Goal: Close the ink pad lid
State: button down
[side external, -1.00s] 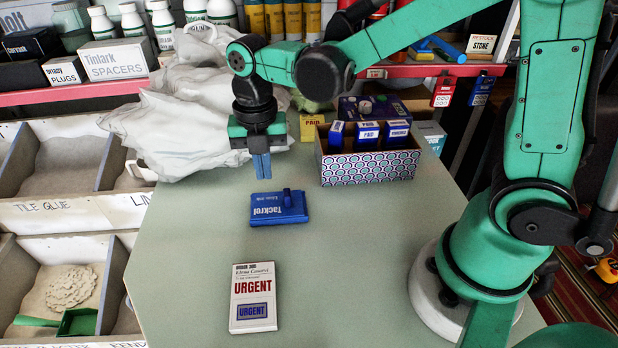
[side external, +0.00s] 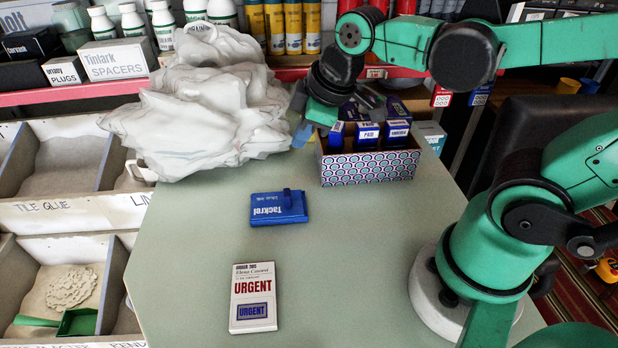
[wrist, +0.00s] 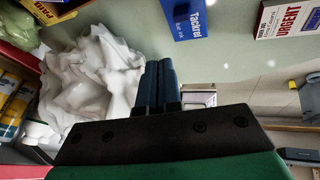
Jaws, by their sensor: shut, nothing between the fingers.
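The blue ink pad (side external: 279,208) lies on the green-grey table, labelled "Tackrol", with a small knob standing on its top. Its lid looks shut from here. In the wrist view its blue top (wrist: 189,17) shows at the upper edge. My gripper (side external: 301,134) is up behind the ink pad, by the left end of the patterned box, apart from the pad. In the wrist view its two blue fingers (wrist: 158,84) are together with nothing between them.
A patterned box (side external: 370,168) holds several blue stamps. A crumpled white bag (side external: 205,105) fills the back left. The "URGENT" card (side external: 253,297) lies at the front. Bins (side external: 65,215) stand left of the table. The table between pad and card is clear.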

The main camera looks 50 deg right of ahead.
jog(key=s+d+m+t, duration=0.1)
jog(key=m+t, duration=0.1)
jog(key=m, duration=0.5)
jog(key=n+g, duration=0.7)
jog(key=n, duration=2)
send_over(270, 204)
notch_tip(270, 204, down, 3)
notch_tip(270, 204, down, 9)
jog(key=shift+w+a+r, duration=0.15)
jog(key=shift+d, duration=0.2)
